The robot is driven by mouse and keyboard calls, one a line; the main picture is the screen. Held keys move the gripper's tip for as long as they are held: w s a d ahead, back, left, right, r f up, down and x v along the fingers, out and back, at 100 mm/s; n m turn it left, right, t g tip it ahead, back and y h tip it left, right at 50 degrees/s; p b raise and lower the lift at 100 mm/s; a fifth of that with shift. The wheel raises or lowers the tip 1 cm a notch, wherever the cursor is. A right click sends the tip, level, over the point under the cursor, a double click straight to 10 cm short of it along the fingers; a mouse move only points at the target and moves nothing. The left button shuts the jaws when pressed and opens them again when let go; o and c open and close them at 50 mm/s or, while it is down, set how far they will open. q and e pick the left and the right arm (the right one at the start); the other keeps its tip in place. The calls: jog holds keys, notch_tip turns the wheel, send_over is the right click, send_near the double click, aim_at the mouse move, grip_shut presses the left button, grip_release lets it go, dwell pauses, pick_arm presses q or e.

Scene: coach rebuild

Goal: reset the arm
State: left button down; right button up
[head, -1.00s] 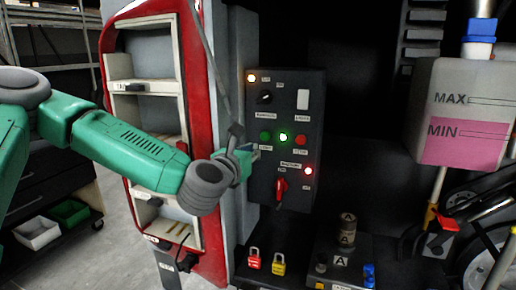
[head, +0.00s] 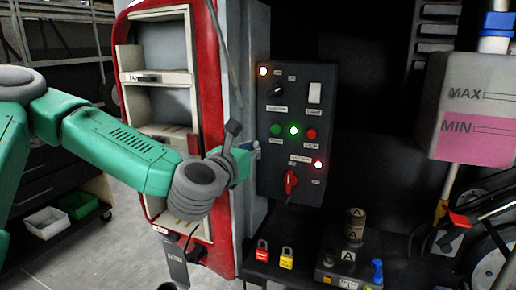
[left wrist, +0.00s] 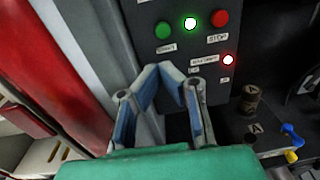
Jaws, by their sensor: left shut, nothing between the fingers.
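My left arm, green with grey joints, reaches in from the left in the head view. My left gripper (head: 250,153) is beside the left edge of the dark control panel (head: 297,133), in front of the grey cabinet side. In the left wrist view, its blue-lined fingers (left wrist: 172,72) are shut with nothing between them, below and left of the panel's buttons. The panel has a lit green light (head: 294,131), a red button (head: 311,134), a lit red light (head: 318,164) and a red rotary switch (head: 291,182). My right gripper is not in view.
A red-framed shelf unit (head: 209,75) stands behind my left forearm. Red (head: 262,250) and yellow (head: 287,257) padlocks sit on the ledge below the panel. A block marked A (head: 352,262) and a pink-filled tank (head: 478,140) are to the right.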

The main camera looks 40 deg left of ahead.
pick_arm(q)
jog(key=s+d+f+m+g+h, duration=0.2)
jog(key=s+d+f+m, duration=0.15)
jog(key=f+m, duration=0.4)
jog(key=s+d+f+m+g+h+b, duration=0.1)
jog(key=s+d+f+m+g+h, duration=0.25)
jog(key=f, duration=0.65)
jog(key=s+d+f+m+g, duration=0.1)
jog(key=d+f+m+g, duration=0.1)
jog(key=d+f+m, duration=0.45)
jog(key=s+a+f+m+g+y+b, duration=0.1)
jog(key=s+f+m+g, duration=0.3)
jog(key=s+f+m, duration=0.6)
jog(key=s+a+f+m+g+y, duration=0.1)
jog(key=s+a+f+m+g, duration=0.3)
jog(key=s+f+m, duration=0.7)
jog(key=s+g, duration=0.1)
jog(key=s, duration=0.2)
jog(key=shift+a+f+b, duration=0.15)
jog(key=shift+b, duration=0.2)
jog(key=shift+w, duration=0.1)
